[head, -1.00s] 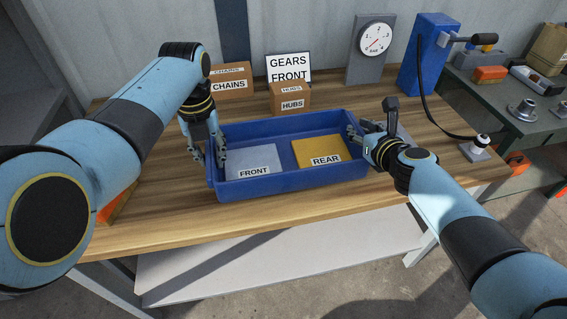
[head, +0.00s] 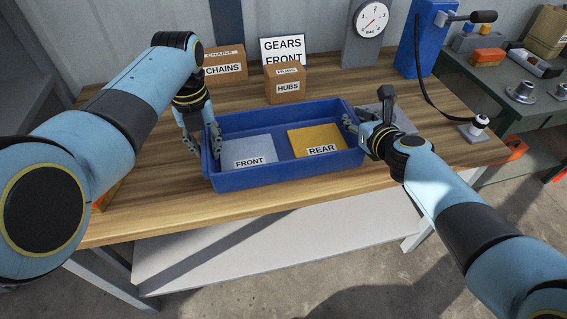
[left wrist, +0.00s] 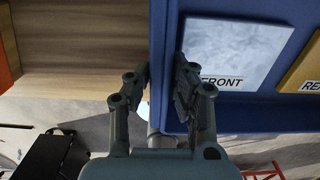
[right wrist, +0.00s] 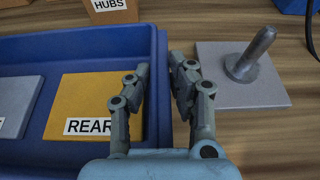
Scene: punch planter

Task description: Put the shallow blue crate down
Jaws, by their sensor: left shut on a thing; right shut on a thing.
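The shallow blue crate (head: 285,176) is at the front of the wooden workbench in the head view, roughly level. Inside it lie a grey FRONT plate (head: 247,151) and a yellow REAR plate (head: 317,140). My left gripper (head: 203,150) is shut on the crate's left wall, which also shows in the left wrist view (left wrist: 163,50). My right gripper (head: 352,127) is shut on the crate's right wall, seen between the fingers in the right wrist view (right wrist: 163,75). I cannot tell whether the crate's underside touches the bench.
HUBS (head: 287,87) and CHAINS (head: 224,67) boxes and a GEARS FRONT sign (head: 283,50) stand behind the crate. A grey plate with an upright peg (right wrist: 243,75) is close right of the crate. A gauge (head: 371,20) and blue press (head: 424,45) stand at the back right.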

